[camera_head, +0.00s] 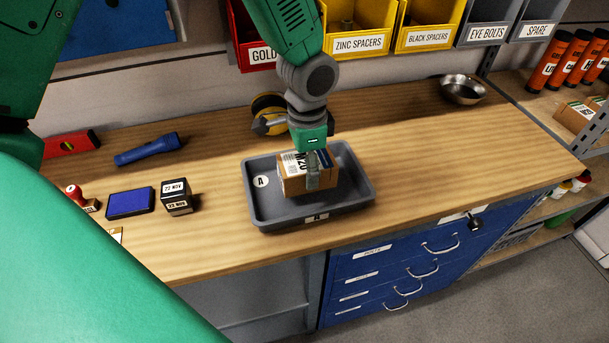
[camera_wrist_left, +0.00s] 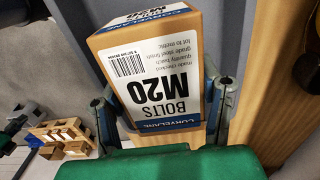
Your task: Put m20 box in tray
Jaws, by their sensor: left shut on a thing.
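The m20 box (camera_head: 295,183) is a brown carton with a white and blue label. It is over the grey tray (camera_head: 262,212) marked A, inside its outline; I cannot tell if it touches the tray floor. My left gripper (camera_head: 313,172) comes down from above and is shut on the box. In the left wrist view the box (camera_wrist_left: 165,75) shows its "BOLTS M20" label upside down, with the fingers of the left gripper (camera_wrist_left: 160,115) on both sides of it. My right gripper is not in view.
Left of the tray are a date block (camera_head: 176,197), a blue pad (camera_head: 131,203), a stamp (camera_head: 78,195) and a blue flashlight (camera_head: 148,149). A metal bowl (camera_head: 463,90) stands back right. The bench right of the tray is clear.

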